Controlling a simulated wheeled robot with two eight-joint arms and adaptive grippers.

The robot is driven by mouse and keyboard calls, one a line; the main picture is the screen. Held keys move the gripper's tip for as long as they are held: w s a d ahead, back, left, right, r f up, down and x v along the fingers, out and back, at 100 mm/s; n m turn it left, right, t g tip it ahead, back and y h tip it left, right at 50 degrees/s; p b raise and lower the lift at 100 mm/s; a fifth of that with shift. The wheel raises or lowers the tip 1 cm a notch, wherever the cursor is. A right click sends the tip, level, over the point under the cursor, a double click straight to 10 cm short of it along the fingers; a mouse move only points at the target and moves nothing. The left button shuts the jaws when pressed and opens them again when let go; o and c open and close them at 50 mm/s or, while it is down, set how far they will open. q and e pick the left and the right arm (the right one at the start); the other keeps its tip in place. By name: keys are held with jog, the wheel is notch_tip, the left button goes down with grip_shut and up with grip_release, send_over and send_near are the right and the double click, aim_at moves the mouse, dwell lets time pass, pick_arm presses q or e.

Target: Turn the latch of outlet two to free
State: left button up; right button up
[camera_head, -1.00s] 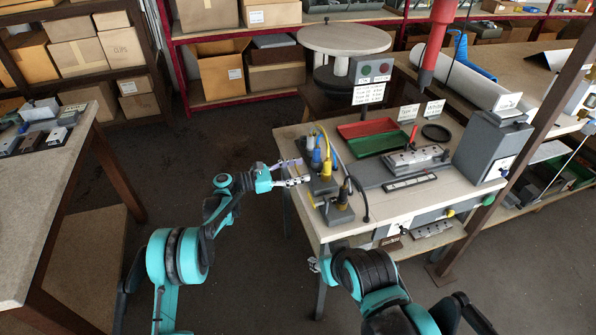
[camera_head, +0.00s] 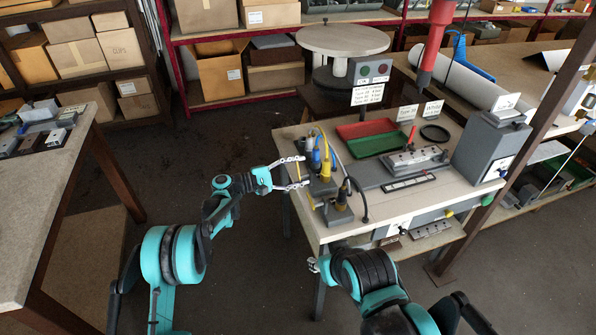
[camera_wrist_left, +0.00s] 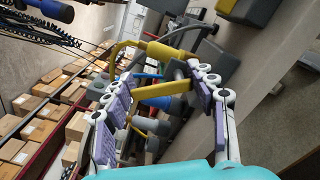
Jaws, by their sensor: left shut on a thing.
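My left gripper (camera_head: 303,171) is at the left edge of the workbench, beside the grey outlet blocks (camera_head: 325,187). Its fingers stand well apart, with a thin yellow bar (camera_head: 297,172) spanning between the finger pads. The bar also shows in the left wrist view (camera_wrist_left: 155,102), and the gripper is shut on it. Yellow, blue and grey plugs stand in the blocks just beyond the fingers. Which outlet is number two cannot be read. My right arm is low in the head view; a small pale tip (camera_head: 313,264) by the bench corner may be its gripper, too small to judge.
The bench (camera_head: 290,133) carries a red tray (camera_head: 367,128), a green tray (camera_head: 378,144), a grey strip fixture (camera_head: 413,160) and a grey box (camera_head: 490,147). A dark cable curves beside the near block. The floor left of the bench is free.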

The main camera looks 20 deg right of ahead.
pick_arm(q)
jog(key=m, duration=0.3)
jog(key=shift+s+m, duration=0.3)
jog(key=shift+s, duration=0.05)
jog(key=shift+s+m, duration=0.15)
jog(key=shift+m, duration=0.6)
jog(key=shift+s+m, duration=0.15)
jog(key=shift+m, duration=0.6)
jog(key=o, duration=1.2)
jog(key=shift+d, duration=0.1)
jog(key=shift+c, duration=0.2)
jog(key=a, duration=1.2)
jog(key=shift+s, duration=0.25)
